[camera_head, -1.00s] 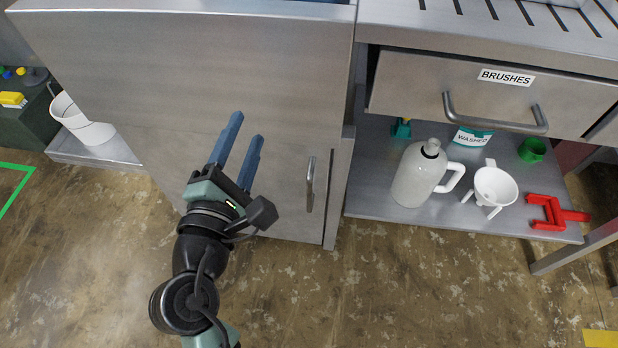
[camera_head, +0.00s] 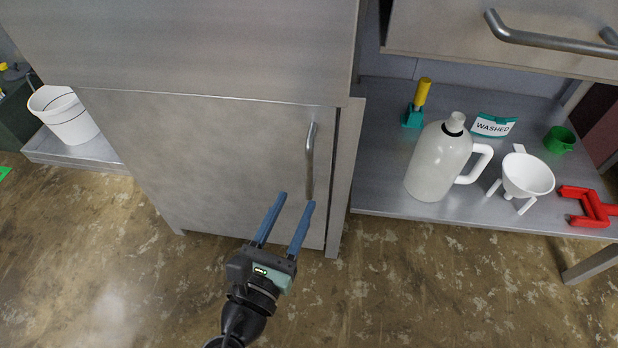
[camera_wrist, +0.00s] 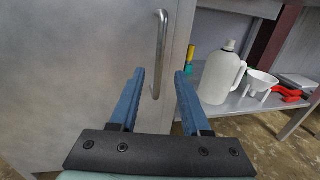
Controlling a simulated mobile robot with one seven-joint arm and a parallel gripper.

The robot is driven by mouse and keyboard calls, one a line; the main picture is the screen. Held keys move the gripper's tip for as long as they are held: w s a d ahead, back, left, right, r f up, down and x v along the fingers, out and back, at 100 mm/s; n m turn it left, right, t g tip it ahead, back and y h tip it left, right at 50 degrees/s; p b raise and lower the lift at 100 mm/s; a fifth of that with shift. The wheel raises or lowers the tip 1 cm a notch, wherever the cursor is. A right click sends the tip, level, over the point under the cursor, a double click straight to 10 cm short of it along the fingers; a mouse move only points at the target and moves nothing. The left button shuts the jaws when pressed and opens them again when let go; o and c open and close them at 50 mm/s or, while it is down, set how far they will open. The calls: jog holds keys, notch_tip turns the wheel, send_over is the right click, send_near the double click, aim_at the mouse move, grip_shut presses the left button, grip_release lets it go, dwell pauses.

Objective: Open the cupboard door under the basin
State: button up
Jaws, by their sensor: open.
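The cupboard door (camera_head: 215,150) is a flat grey metal panel under the basin's front, and it looks shut. Its upright bar handle (camera_head: 310,158) sits near the door's right edge. In the wrist view the handle (camera_wrist: 160,55) stands ahead, above and between the fingertips. My gripper (camera_head: 296,198) is open and empty, with two blue fingers pointing at the door just below the handle. The wrist view shows the gripper (camera_wrist: 159,72) with clear space between its fingers; they do not hold the handle. Whether a fingertip touches the door cannot be told.
Right of the cupboard, a low shelf (camera_head: 385,190) holds a white jug (camera_head: 436,165), a white funnel (camera_head: 528,176), a red tool (camera_head: 588,206), a green cup (camera_head: 560,140) and a brush (camera_head: 418,102). A drawer (camera_head: 450,25) overhangs it. A white bucket (camera_head: 62,118) stands left. Floor before the door is clear.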

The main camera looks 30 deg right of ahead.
aim_at(307, 177)
jog(key=b+x, duration=0.2)
jog(key=x, duration=0.6)
jog(key=shift+w+b, duration=0.1)
jog(key=shift+b, duration=0.3)
jog(key=shift+c, duration=0.2)
grip_shut()
dwell(0.7)
